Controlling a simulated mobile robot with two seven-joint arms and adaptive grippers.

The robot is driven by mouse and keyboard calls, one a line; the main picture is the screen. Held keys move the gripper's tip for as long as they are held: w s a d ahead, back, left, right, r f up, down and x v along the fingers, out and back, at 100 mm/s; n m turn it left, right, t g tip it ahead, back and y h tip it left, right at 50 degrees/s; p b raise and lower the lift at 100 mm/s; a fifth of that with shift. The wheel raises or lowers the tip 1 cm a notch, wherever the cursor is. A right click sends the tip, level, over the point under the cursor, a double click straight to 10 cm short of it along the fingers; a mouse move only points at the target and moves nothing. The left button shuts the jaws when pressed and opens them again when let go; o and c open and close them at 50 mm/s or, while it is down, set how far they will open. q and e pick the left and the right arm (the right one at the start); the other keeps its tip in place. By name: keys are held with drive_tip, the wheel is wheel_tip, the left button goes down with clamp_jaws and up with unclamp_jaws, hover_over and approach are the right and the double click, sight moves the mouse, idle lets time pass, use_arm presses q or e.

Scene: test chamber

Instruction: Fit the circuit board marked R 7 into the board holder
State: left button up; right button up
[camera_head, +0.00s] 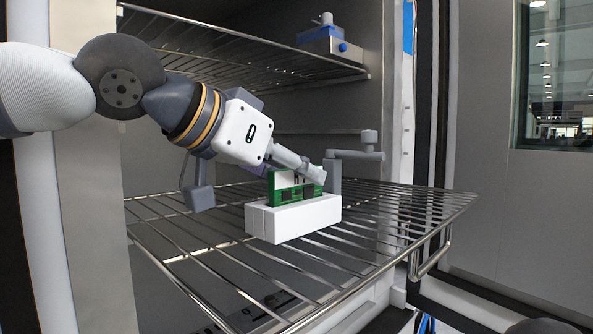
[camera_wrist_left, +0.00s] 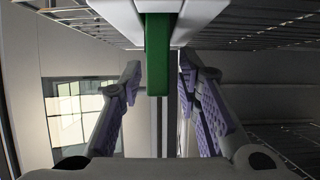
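The green circuit board (camera_head: 284,196) stands upright with its lower edge in the white board holder (camera_head: 292,221) on the wire shelf. Its white label is partly hidden by my gripper, and I cannot read the full marking. In the left wrist view, the board (camera_wrist_left: 157,55) is seen edge-on, between white parts of the holder (camera_wrist_left: 200,20). My left gripper (camera_head: 318,176) is at the board's upper part. In the wrist view its fingers (camera_wrist_left: 160,75) are apart, one on each side of the board, with a visible gap on both sides. My right gripper is not in view.
The wire shelf (camera_head: 400,215) is mostly bare around the holder. A grey post with a side arm (camera_head: 352,155) shows just behind and right of the board. An upper wire rack (camera_head: 240,50) bears a blue and white device (camera_head: 328,42). A chamber wall stands at the right.

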use_arm(q)
drive_tip(key=v, duration=1.2)
drive_tip(key=shift+f, duration=0.1)
